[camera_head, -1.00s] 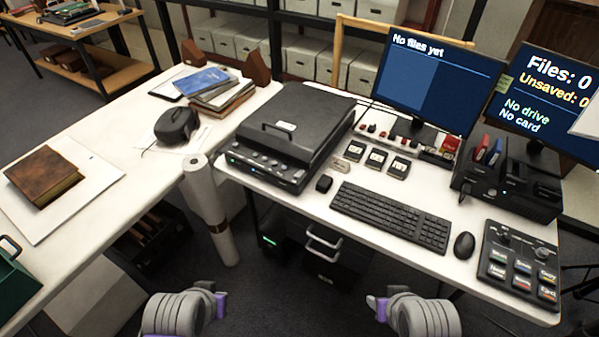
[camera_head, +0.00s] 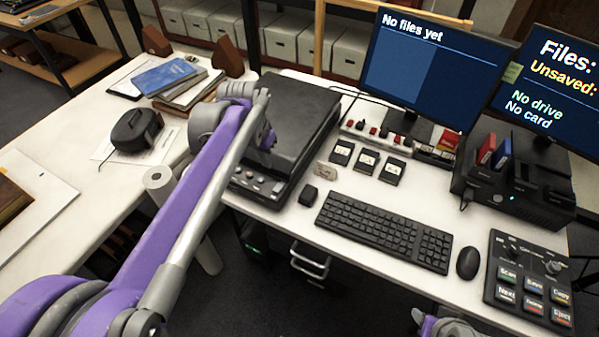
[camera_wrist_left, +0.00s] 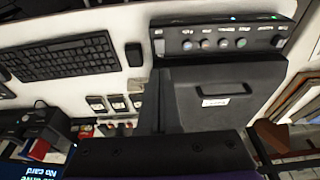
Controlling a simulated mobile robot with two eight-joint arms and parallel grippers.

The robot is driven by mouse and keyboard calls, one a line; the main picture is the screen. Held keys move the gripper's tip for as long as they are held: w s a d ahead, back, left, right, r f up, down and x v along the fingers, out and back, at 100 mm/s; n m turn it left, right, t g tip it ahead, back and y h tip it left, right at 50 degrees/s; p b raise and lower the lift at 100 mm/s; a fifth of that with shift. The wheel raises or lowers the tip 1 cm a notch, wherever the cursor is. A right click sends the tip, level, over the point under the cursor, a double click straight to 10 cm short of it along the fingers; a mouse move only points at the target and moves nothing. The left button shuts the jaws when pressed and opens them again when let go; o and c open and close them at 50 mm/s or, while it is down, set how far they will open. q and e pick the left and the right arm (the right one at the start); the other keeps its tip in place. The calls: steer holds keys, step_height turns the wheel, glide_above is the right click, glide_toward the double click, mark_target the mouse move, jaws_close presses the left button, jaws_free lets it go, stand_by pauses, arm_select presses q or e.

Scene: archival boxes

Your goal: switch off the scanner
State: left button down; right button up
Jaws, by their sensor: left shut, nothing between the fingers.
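The scanner (camera_head: 290,112) is a black flat box with a lid, on the white desk left of the keyboard. It shows upside down in the left wrist view, with its lid (camera_wrist_left: 238,84) and a front panel (camera_wrist_left: 190,43) of several round buttons. A green light glows at one end of this panel. My left gripper (camera_head: 268,142) is shut and empty, over the scanner's front left part. My left arm hides the scanner's left side and part of its panel in the head view. I cannot tell whether the gripper touches the scanner.
A keyboard (camera_head: 385,229), a mouse (camera_head: 468,263) and a button console (camera_head: 530,283) lie to the right. A monitor (camera_head: 420,68) reading "No files yet" stands behind. A black device (camera_head: 132,130) and books (camera_head: 166,77) lie on the left table.

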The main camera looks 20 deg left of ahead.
arm_select(q)
steer(key=shift+w+r, duration=0.1)
steer(key=shift+w, duration=0.5)
steer(key=b, duration=0.1)
glide_toward(277, 189)
steer(key=x, duration=0.5)
steer(key=shift+w, duration=0.4)
steer(key=shift+s+f, duration=0.15)
steer(key=shift+f, duration=0.65)
steer(key=shift+f, duration=0.1)
